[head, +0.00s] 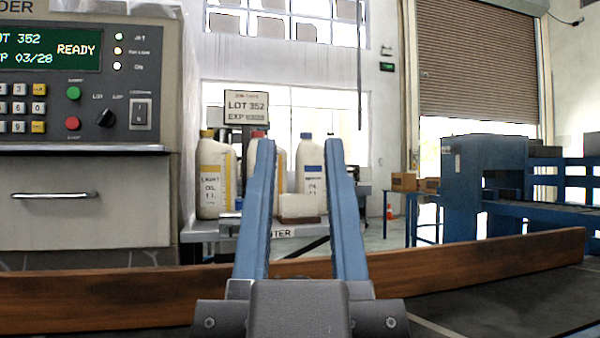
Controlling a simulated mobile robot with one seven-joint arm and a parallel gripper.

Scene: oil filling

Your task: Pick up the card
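My gripper (300,145) is in the middle of the head view, with its two long blue fingers spread apart. It is open, and I see nothing held between the fingers. A pale upright card (246,107) reading "LOT 352" and "EXP" stands behind the bottles, to the left of my left fingertip in the picture. Its top line and date are too small to read surely. The card appears apart from my fingers. Its lower support is partly hidden by the bottles.
Bottles with yellow (213,180) and blue (311,175) labels stand on a grey table (200,230); one red-capped bottle is partly hidden. A control machine (85,130) fills the left. A wooden beam (120,297) crosses the foreground.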

